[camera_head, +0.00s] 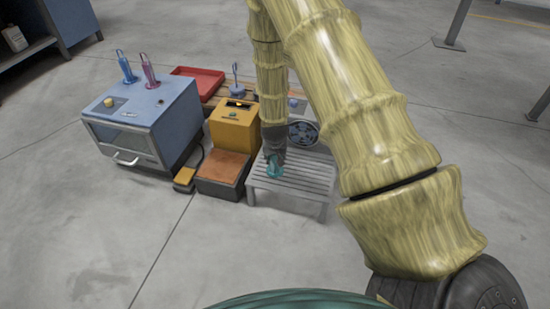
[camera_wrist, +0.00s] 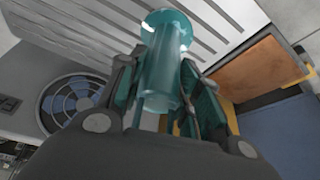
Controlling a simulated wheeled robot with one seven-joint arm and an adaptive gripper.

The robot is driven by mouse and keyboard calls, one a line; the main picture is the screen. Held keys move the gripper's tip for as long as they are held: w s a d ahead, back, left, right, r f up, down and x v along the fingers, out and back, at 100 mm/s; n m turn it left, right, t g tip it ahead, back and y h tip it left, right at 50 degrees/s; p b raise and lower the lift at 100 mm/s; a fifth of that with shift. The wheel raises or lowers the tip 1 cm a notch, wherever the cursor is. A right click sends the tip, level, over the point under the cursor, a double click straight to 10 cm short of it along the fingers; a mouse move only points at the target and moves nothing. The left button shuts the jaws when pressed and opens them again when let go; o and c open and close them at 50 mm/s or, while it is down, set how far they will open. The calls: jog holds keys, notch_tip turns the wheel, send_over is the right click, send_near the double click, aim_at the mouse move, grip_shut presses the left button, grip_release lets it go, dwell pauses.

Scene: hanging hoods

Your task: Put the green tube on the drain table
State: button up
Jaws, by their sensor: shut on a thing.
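The green tube (camera_wrist: 167,62) is a translucent teal cylinder with a wider flanged end. My gripper (camera_wrist: 165,105) is shut on it, with a finger on each side in the wrist view. In the head view the tube (camera_head: 274,166) shows just below my gripper (camera_head: 274,155), over the back left part of the drain table (camera_head: 305,190). The drain table is a low grey slatted stand, and its slats (camera_wrist: 85,25) also fill the upper part of the wrist view. I cannot tell whether the tube touches the slats.
An orange-yellow machine (camera_head: 235,127) with a brown-topped block (camera_head: 222,168) stands left of the drain table. A round fan (camera_head: 303,132) is behind it. Farther left are a blue-grey box (camera_head: 150,115) holding blue and pink tubes, and a red tray (camera_head: 200,80). The front floor is clear.

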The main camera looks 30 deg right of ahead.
jog(key=o, duration=1.2)
jog(key=shift+f, duration=0.1)
jog(key=p+v, duration=0.5)
jog(key=v, duration=0.7)
jog(key=s+a+f+n+g, duration=0.1)
jog(key=s+a+f, duration=0.5)
jog(key=s, duration=0.6)
jog(key=s+a+f+n+g+y, duration=0.1)
jog(key=s+a+f+n, duration=0.2)
jog(key=s, duration=0.9)
jog(key=s+a+f+n+g+y, duration=0.1)
jog(key=s+a+f+n, duration=0.1)
jog(key=s+a+f, duration=0.7)
jog(key=s, duration=0.3)
jog(key=shift+n+g, duration=0.3)
jog(key=shift+w+d, duration=0.1)
